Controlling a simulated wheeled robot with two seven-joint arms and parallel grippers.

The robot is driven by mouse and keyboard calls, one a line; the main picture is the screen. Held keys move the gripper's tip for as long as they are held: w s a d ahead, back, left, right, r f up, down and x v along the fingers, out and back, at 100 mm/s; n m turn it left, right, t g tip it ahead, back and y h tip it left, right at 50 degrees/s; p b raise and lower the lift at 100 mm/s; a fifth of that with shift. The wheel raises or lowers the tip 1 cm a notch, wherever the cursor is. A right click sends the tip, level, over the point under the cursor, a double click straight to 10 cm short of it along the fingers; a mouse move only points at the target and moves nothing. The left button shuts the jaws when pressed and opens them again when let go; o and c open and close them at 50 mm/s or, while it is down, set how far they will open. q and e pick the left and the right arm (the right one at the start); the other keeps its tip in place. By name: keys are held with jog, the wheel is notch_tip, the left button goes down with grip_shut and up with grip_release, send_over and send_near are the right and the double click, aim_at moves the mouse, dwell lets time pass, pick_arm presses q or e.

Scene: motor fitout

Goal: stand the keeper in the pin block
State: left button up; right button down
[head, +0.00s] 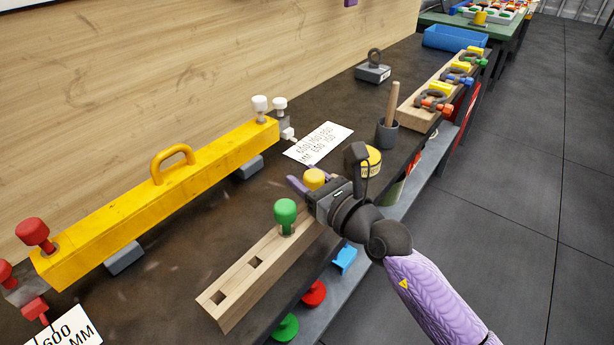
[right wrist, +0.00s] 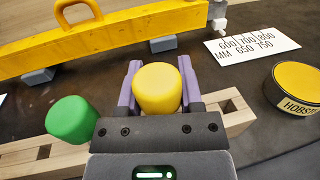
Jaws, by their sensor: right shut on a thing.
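The wooden pin block (head: 238,290) lies along the bench's front edge, with two empty square holes in its near part. A green-headed keeper (head: 286,214) stands upright in it; its head also shows in the right wrist view (right wrist: 72,124). My right gripper (head: 310,184) is over the block's far part, shut on a yellow-headed keeper (right wrist: 157,88). The yellow head sits between the purple fingers. Its lower end is hidden, so I cannot tell whether it is in a hole. Another square hole shows right of the gripper in the wrist view. My left gripper is not in view.
A yellow beam (head: 110,235) with a handle rests on grey blocks behind, with red and white keepers at its ends. A yellow-lidded tin (right wrist: 296,90), a dark cup (head: 387,133) and a shackle board (head: 420,117) stand beyond. Coloured pieces lie on the lower shelf.

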jog(key=shift+f+b, duration=0.35)
jog(key=shift+f, duration=0.15)
jog(key=shift+c, duration=0.8)
grip_release()
jog(key=shift+s+d, duration=0.2)
jog(key=shift+s, duration=0.05)
jog(key=p+v, duration=0.2)
jog(key=v, duration=0.7)
jog(key=shift+s+d+r, duration=0.1)
jog(key=shift+r, duration=0.05)
